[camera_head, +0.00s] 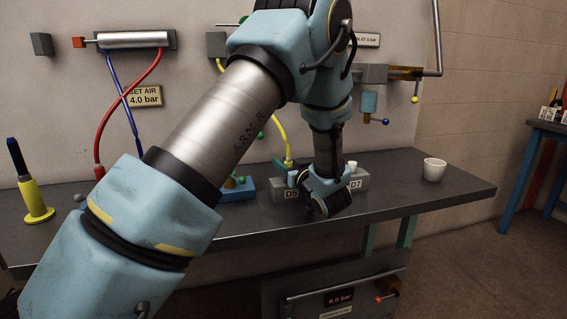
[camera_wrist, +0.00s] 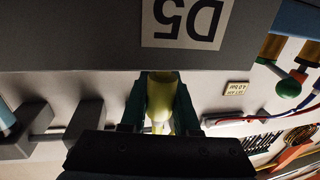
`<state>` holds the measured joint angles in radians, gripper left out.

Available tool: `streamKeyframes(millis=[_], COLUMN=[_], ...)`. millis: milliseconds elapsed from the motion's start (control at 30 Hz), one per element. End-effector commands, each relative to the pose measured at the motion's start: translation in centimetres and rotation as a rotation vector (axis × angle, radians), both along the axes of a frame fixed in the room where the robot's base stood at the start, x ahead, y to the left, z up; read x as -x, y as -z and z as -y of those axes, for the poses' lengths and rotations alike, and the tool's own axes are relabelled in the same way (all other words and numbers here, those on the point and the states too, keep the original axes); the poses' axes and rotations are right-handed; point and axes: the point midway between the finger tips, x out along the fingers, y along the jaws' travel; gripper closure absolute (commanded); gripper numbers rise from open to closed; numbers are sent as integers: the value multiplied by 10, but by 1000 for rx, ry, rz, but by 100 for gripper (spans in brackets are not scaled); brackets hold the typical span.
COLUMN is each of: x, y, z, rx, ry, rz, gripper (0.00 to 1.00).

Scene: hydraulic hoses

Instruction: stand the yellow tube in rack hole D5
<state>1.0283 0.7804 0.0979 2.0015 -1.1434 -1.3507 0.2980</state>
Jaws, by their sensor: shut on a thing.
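My gripper (camera_wrist: 160,88) is shut on the yellow tube (camera_wrist: 161,100), which shows between its two dark green fingers in the wrist view. The grey rack (camera_wrist: 80,40) fills the top of that view, with the D5 label (camera_wrist: 187,20) upside down on its face. The tube's end meets the rack's edge in the picture, beside the label. I cannot tell whether it is in the hole. In the head view the rack, with its D7 label (camera_head: 355,184), stands on the bench, partly behind my wrist.
A white cup (camera_head: 434,169) stands right of the rack. A blue block (camera_head: 240,189) is to the left, partly behind my arm. A yellow stand (camera_head: 36,202) is at the far left of the bench (camera_head: 415,195). Red (camera_head: 120,103) and blue hoses hang from the wall.

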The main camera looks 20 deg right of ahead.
Motion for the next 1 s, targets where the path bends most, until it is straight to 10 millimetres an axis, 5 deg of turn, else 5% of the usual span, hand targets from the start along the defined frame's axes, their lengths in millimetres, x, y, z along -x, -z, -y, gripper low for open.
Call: streamKeyframes(millis=[33, 67, 333, 667, 1000], x=[0, 0, 0, 4, 61], y=[2, 1, 1, 1, 3], z=[0, 0, 0, 1, 10], rx=[0, 0, 0, 1, 1], ry=[0, 0, 0, 1, 4], rz=[0, 1, 0, 0, 0], gripper=[100, 67, 37, 36, 36])
